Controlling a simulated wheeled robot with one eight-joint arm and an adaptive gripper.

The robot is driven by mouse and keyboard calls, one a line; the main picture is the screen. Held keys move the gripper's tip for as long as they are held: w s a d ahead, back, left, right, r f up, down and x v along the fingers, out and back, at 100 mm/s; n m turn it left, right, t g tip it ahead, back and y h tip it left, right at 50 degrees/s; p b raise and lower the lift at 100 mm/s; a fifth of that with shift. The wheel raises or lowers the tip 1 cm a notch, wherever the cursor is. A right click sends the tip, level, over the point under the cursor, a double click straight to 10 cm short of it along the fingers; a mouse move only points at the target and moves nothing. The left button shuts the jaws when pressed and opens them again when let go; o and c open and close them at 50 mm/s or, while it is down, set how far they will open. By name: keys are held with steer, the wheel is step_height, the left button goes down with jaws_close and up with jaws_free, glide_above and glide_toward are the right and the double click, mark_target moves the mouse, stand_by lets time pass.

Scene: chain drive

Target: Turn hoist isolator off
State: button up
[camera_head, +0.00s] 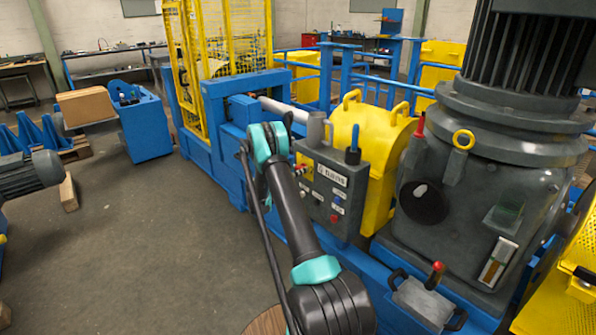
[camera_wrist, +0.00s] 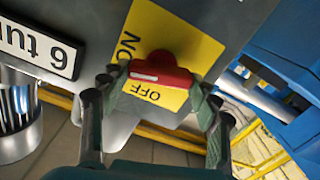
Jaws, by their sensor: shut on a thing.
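The hoist isolator is a red rotary knob (camera_wrist: 160,74) on a yellow plate (camera_wrist: 180,36) marked ON and OFF. The wrist view shows the plate upside down. The knob's bar with its white line lies nearly level across the picture, between the two words. My gripper (camera_wrist: 158,86) is shut on the knob, with one finger at each end of the bar. In the head view my arm reaches to the left side of a grey control box (camera_head: 344,203). My fingers are hidden there behind the arm.
A white label (camera_wrist: 38,46) sits beside the isolator. The box also carries other buttons, and a blue-topped post (camera_head: 353,150) stands on it. A yellow guard (camera_head: 372,130) and a large grey motor housing (camera_head: 480,190) stand to the right. Bare floor (camera_head: 150,240) lies left.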

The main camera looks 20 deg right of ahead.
steer(key=shift+w+a+f+n, duration=0.1)
steer(key=shift+n, duration=3.6)
steer(key=shift+w+f+n, duration=0.1)
steer(key=shift+n, duration=3.6)
steer(key=o, duration=1.2)
steer(key=shift+c, duration=0.2)
steer(key=v, duration=1.2)
